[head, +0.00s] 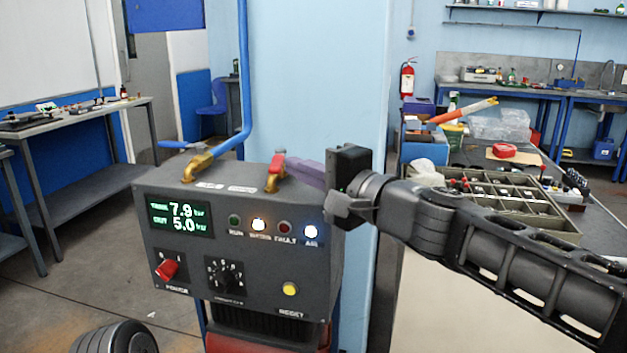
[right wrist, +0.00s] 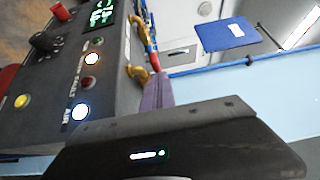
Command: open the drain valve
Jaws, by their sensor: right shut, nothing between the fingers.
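A brass valve with a red handle (head: 277,163) stands on top of the dark grey control box (head: 180,265). A second brass valve with a blue handle (head: 181,145) is at the box's back left, by the blue pipe (head: 244,75). The labels on the box top are too small to read. My right gripper (head: 290,164) comes from the right, its purple fingers shut and empty, tips close beside the red handle. The right wrist view shows the fingers (right wrist: 157,90) close to the red handle (right wrist: 154,62); I cannot tell whether they touch. My left gripper is not in view.
The box front has a display reading 7.9 and 5.0, a red knob (head: 166,268), a black dial (head: 225,275), a yellow button (head: 290,289) and lamps. A pale blue pillar (head: 315,80) stands behind. A parts tray (head: 510,205) is at the right.

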